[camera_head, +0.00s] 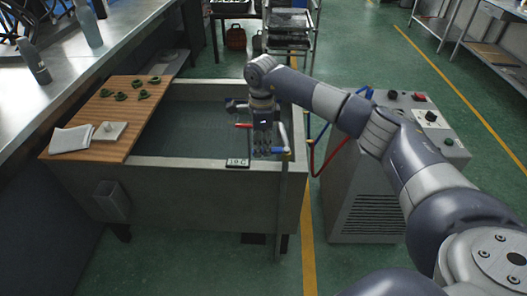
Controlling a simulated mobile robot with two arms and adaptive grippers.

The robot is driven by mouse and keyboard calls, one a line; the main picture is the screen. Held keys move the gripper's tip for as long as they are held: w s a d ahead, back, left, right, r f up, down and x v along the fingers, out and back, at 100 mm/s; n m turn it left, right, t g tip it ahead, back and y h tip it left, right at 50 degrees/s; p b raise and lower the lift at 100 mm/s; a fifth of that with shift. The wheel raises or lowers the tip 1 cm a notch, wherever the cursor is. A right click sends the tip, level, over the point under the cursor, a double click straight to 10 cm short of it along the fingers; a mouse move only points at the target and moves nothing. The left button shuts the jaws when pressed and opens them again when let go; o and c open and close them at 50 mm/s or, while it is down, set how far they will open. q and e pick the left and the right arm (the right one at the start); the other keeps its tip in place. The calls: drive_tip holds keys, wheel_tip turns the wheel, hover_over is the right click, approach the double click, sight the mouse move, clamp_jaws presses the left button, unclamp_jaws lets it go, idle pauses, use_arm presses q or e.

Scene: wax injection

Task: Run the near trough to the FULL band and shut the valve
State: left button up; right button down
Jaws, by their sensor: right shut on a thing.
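The near trough (185,178) is a grey rectangular basin in the middle of the view, with dark water-like fill inside. No FULL band is readable from here. My right gripper (264,151) points down over the trough's right front corner. It is shut at a blue valve handle (278,150), beside an upright pipe (281,205); the fingers partly hide the contact. A red handle (243,125) shows to the left of the gripper. A small display reading about 10 C (237,162) sits on the front rim. My left gripper is out of view.
A wooden board (110,115) lies across the trough's left side with several green pieces, a folded cloth (70,139) and a pale block (109,131). A grey control cabinet (368,200) with red and blue hoses stands at right. Green floor is clear in front.

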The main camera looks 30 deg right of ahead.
drive_tip(key=shift+w+d+r+m, duration=0.1)
drive_tip(key=shift+w+d+m, duration=0.25)
drive_tip(key=shift+w+m, duration=0.45)
drive_tip(key=shift+s+m, duration=0.15)
drive_tip(key=shift+m, duration=0.15)
drive_tip(key=c, duration=1.5)
unclamp_jaws()
wheel_tip(320, 180, up, 12)
drive_tip(key=shift+f, duration=0.1)
